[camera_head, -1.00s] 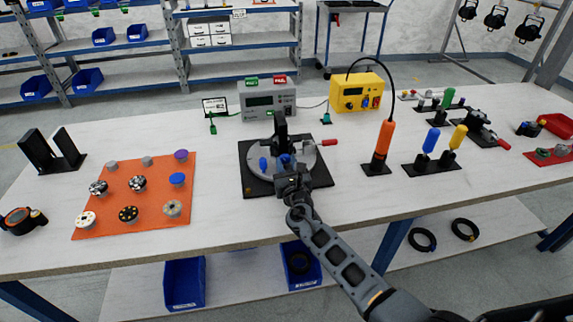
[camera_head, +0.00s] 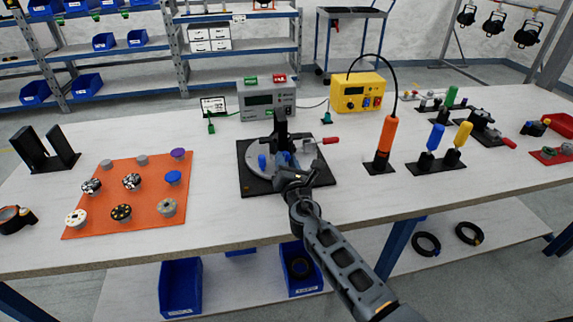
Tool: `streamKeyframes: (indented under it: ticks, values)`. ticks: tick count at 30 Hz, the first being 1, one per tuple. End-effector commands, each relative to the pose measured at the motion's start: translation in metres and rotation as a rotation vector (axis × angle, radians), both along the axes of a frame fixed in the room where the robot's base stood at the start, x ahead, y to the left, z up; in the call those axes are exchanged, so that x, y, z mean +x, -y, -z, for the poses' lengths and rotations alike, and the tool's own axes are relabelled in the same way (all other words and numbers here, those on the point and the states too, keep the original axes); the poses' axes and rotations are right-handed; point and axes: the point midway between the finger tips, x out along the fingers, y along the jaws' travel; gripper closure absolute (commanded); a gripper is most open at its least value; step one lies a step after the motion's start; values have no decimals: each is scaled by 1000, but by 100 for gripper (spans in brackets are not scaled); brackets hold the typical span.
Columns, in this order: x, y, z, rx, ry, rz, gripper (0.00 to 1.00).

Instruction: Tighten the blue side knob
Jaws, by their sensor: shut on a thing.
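A fixture with a round grey plate (camera_head: 258,178) on a black square base (camera_head: 247,190) stands at the middle of the table. It has a dark upright post (camera_head: 281,127) and a red-tipped handle (camera_head: 330,141) on its right. Blue knob parts show low on the fixture: one at the left (camera_head: 262,162), and the blue side knob (camera_head: 283,160) near the post. My gripper (camera_head: 284,168) reaches in from the front right and is shut at the blue side knob. The fingers and wrist hide part of the knob, so the exact grip is hard to see.
An orange mat (camera_head: 105,222) with several knobs lies left. An orange-handled tool on a stand (camera_head: 384,143) is close on the right, with blue (camera_head: 432,142) and yellow (camera_head: 461,138) tools beyond. A grey meter (camera_head: 267,100) and yellow unit (camera_head: 356,96) stand behind. Bare table lies in front.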

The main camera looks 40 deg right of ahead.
Motion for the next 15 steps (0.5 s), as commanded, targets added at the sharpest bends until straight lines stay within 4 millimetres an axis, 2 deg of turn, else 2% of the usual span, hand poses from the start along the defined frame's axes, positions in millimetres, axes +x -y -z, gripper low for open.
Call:
streamKeyframes:
  ticks: [14, 15]
  values:
    - [0, 0, 0, 18, 11, 0, 98]
    - [0, 0, 0, 18, 11, 0, 66]
